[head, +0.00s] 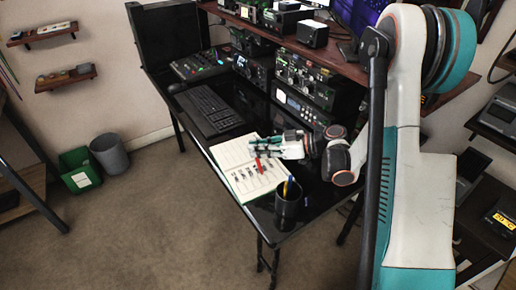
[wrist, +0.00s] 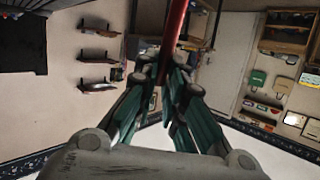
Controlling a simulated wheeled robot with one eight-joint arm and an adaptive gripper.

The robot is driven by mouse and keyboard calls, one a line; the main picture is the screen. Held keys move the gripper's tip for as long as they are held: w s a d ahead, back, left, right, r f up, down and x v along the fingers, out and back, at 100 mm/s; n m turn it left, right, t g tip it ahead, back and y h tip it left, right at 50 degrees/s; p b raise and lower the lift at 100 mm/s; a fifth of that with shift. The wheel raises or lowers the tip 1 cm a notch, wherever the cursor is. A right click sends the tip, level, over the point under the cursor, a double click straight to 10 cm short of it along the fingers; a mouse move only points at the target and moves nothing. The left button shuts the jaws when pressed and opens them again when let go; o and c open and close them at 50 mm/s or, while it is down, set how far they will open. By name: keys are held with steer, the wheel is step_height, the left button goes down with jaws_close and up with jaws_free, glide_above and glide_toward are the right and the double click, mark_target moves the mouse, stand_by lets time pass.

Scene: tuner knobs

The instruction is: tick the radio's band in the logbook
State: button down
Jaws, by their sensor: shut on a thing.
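My gripper (head: 270,147) is over the logbook and shut on a red pen (head: 258,164). The pen points down towards the page; I cannot tell whether its tip touches. In the wrist view my gripper's teal fingers (wrist: 172,85) close around the red pen (wrist: 174,38). The radio units (head: 305,78) stand stacked at the back of the desk; their dial readings are too small to read.
A dark pen cup (head: 288,203) with pens stands at the desk's near corner, close to the logbook. A black keyboard (head: 208,110) lies behind the logbook. A green bin (head: 80,171) and a grey bin (head: 109,153) stand on the floor at left.

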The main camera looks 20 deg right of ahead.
steer(key=shift+f, duration=0.45)
stand_by(0.5)
steer(key=shift+s+a+b, duration=0.3)
steer(key=shift+s+a, duration=0.05)
steer(key=shift+s, duration=0.1)
stand_by(0.4)
steer(key=shift+s+d, duration=0.8)
steer(key=shift+d, duration=0.1)
stand_by(1.0)
steer(key=shift+r, duration=0.15)
steer(key=shift+r+p, duration=1.65)
steer(key=shift+r, duration=1.25)
